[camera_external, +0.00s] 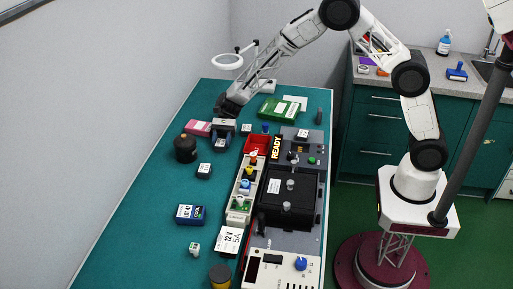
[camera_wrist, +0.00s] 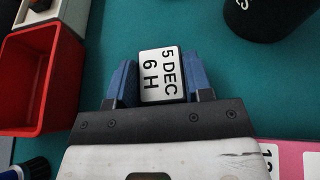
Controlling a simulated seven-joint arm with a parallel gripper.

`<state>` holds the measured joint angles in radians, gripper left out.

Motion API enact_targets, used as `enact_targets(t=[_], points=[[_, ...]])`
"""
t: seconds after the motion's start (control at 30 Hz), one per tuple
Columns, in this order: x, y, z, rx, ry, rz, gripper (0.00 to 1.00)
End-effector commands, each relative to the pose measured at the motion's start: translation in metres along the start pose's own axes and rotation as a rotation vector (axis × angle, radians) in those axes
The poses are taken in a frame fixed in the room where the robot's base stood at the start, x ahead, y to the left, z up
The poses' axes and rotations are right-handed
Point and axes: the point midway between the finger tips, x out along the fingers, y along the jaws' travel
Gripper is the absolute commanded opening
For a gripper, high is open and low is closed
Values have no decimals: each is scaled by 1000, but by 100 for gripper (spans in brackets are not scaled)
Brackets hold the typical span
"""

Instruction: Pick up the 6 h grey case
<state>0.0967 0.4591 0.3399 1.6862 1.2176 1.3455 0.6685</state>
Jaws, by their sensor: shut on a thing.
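The grey case (camera_wrist: 161,75), with a white label reading "5 DEC 6 H", sits between the blue finger pads of my gripper (camera_wrist: 161,83) in the wrist view. The pads press on both of its sides. In the external view my gripper (camera_external: 222,128) points down over the far left part of the green table, with the case (camera_external: 219,146) under it, partly hidden. I cannot tell whether the case touches the table or is slightly above it.
A red bin (camera_wrist: 42,80) stands to the left and a black round container (camera_wrist: 268,15) to the upper right in the wrist view. A pink box (camera_external: 196,128) lies close beside my gripper. Another small labelled case (camera_external: 204,170) stands nearer on the table (camera_external: 150,215).

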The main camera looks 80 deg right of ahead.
Motion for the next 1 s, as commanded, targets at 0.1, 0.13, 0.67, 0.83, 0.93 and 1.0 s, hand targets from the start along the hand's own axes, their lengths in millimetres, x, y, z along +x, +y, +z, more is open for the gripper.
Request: enact_targets(t=[0.1,0.13,0.67,0.83,0.93,1.0], points=[[-2,0,4,-1,0,0,22],[-2,0,5,-2,0,-1,22],[-28,0,68,-3,1,-1,22],[-35,0,85,-2,0,0,22],[-37,0,90,-1,0,0,22],[-38,0,92,-1,0,0,22]])
